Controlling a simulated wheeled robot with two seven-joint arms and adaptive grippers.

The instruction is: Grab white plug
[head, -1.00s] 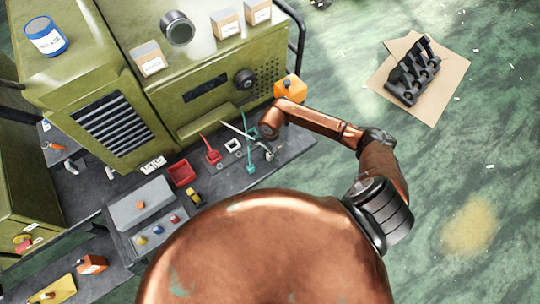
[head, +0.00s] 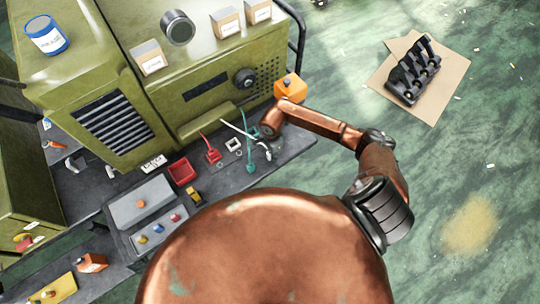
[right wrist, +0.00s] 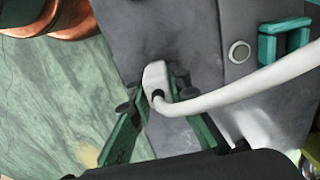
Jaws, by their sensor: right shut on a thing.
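The white plug (head: 267,154) is at the front right of the dark workbench, with its white cable running up and left in the head view. In the right wrist view the white plug (right wrist: 156,74) stands between the teal fingers of my right gripper (right wrist: 157,92), which is shut on it. The white cable (right wrist: 245,85) leaves it toward the right. In the head view my right gripper (head: 259,142) is small and partly hidden by its wrist. Whether the plug touches the bench is unclear. My left gripper is not in view.
A red plug (head: 213,155) and a white square frame (head: 233,144) lie to the left on the bench. A teal frame (right wrist: 284,42) and a round button (right wrist: 239,51) are near the plug. The green machine (head: 190,95) stands behind, with an orange container (head: 290,88) beside it.

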